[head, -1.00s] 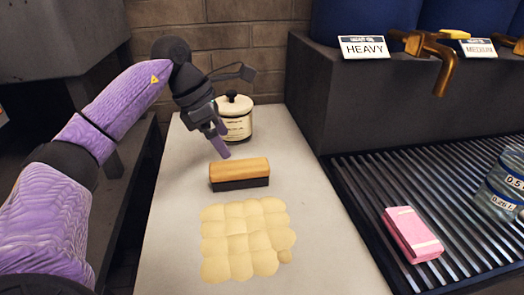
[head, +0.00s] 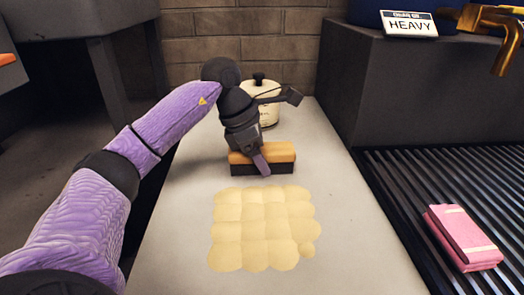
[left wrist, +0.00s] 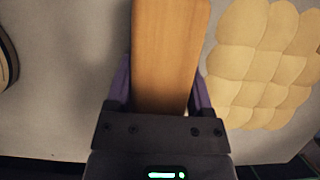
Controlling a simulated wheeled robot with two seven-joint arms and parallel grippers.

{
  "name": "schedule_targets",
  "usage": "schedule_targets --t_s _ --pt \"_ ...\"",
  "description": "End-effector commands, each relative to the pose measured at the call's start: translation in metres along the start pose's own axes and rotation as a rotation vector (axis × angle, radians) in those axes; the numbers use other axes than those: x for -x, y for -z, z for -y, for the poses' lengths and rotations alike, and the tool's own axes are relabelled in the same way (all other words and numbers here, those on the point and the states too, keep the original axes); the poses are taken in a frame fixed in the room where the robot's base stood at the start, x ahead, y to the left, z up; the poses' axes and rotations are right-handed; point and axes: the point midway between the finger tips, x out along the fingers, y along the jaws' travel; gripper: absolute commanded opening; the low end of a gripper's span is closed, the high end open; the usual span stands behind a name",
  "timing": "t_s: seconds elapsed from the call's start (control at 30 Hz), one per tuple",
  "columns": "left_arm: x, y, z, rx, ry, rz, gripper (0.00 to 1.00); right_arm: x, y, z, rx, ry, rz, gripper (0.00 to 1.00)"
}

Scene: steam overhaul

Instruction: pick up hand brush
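The hand brush (head: 280,151) has a tan wooden back over dark bristles. It lies on the pale worktop, with the wood facing up. My left gripper (head: 262,165) is down over the brush, pointing downward. In the left wrist view, the brush's wooden back (left wrist: 168,50) runs between the two purple fingers of my left gripper (left wrist: 160,90). One finger is on each side, close to the wood, and I see no clear grip. The brush rests on the worktop. My right gripper is not in view.
A cream lidded pot (head: 267,110) stands just behind the brush. A quilted yellow pad (head: 262,230) lies in front of it. A pink block (head: 463,238) sits on the slatted rack at right. A dark ledge (head: 425,100) rises at back right.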

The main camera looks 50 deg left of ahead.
Motion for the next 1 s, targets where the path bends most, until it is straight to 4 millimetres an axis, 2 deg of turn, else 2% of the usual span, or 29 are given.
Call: schedule_targets --t_s 0.03,0.2,0.23,0.43,0.47,0.73,0.87,1.0 --pt "0.000 0.000 0.000 0.000 0.000 0.000 0.39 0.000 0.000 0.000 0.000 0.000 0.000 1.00" --pt "0.000 0.000 0.000 0.000 -0.001 0.000 0.03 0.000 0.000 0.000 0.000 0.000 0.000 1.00" --pt "0.000 0.000 0.000 0.000 -0.001 0.001 0.00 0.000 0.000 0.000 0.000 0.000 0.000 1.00" --pt "0.003 -0.001 0.000 0.000 -0.001 0.002 0.00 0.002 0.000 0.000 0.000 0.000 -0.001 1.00" --pt "0.007 -0.003 0.000 0.000 -0.002 0.003 0.00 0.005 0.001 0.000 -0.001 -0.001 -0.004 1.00" --pt "0.078 -0.032 0.000 -0.001 -0.007 0.011 0.00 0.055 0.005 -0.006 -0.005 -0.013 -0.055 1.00" --pt "0.094 -0.038 0.000 -0.001 -0.004 0.007 0.00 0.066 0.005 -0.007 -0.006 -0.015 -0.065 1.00" --pt "0.095 -0.039 0.000 0.000 -0.001 0.001 0.00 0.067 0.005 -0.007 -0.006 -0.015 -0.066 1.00"
